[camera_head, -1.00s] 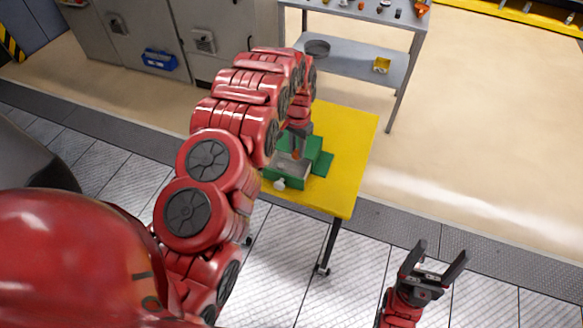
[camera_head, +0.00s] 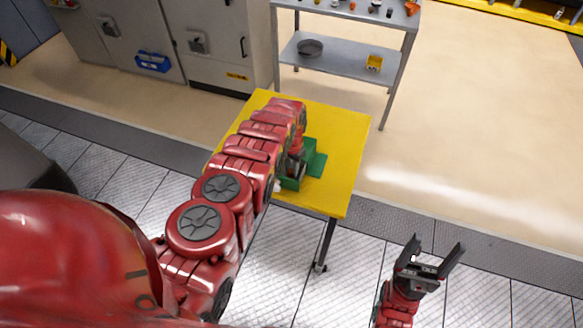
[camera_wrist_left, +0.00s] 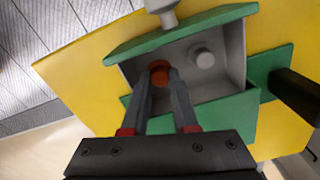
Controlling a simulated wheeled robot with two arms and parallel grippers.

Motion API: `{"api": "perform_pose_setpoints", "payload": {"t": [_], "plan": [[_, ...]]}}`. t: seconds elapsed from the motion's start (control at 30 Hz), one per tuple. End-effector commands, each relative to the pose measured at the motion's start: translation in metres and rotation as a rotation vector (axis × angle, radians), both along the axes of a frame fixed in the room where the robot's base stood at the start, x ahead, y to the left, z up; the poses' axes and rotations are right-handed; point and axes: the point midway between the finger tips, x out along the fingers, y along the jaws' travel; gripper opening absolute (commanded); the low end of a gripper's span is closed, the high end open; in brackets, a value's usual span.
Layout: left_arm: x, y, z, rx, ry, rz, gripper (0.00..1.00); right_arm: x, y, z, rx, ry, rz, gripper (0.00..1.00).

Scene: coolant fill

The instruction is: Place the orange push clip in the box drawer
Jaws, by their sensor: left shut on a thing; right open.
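The orange push clip (camera_wrist_left: 159,69) is between the fingertips of my left gripper (camera_wrist_left: 159,82) in the left wrist view. The left gripper is shut on it, over the grey inside of the open box drawer (camera_wrist_left: 232,50). I cannot tell whether the clip touches the drawer floor. In the head view the green box (camera_head: 312,160) sits on the yellow table (camera_head: 345,150); my left arm hides the clip and part of the drawer. My right gripper (camera_head: 435,255) is open and empty, right of the table.
A pale round piece (camera_wrist_left: 203,58) is inside the drawer, and a pale knob (camera_wrist_left: 161,8) is on its front. A dark cylinder (camera_wrist_left: 297,95) stands beside the box. A grey shelf (camera_head: 345,55) is behind the table. The table's right side is clear.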

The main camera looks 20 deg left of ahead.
Motion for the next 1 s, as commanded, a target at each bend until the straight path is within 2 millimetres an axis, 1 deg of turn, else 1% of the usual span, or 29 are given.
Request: {"api": "perform_pose_setpoints", "payload": {"t": [0.07, 0.27, 0.43, 0.47, 0.5, 0.77, 0.87, 1.0], "plan": [[-0.001, 0.000, -0.003, 0.000, 0.002, 0.000, 0.00, 0.000, 0.000, 0.001, 0.000, 0.000, 0.000, 0.74], [-0.001, 0.000, -0.003, 0.000, 0.002, 0.000, 0.00, 0.000, 0.000, 0.000, 0.000, 0.000, 0.000, 0.74], [-0.001, 0.000, -0.008, 0.000, 0.001, 0.000, 0.00, 0.000, 0.000, -0.005, 0.000, 0.000, 0.000, 0.74], [-0.001, 0.000, -0.006, 0.000, 0.001, 0.000, 0.32, 0.000, 0.000, -0.003, 0.000, 0.000, 0.000, 0.74], [-0.001, 0.000, -0.006, 0.000, 0.001, 0.000, 0.39, 0.000, 0.000, -0.003, 0.000, 0.000, 0.000, 0.74], [0.000, 0.000, -0.005, 0.000, 0.000, 0.000, 0.39, 0.000, 0.000, -0.002, 0.000, 0.000, 0.000, 0.74], [0.000, 0.000, -0.001, 0.000, 0.000, 0.000, 0.39, 0.000, 0.000, 0.002, 0.000, 0.000, 0.000, 0.74], [0.002, 0.000, 0.006, 0.001, -0.003, 0.000, 0.39, 0.000, 0.000, 0.000, 0.000, 0.000, 0.000, 0.74]]}}
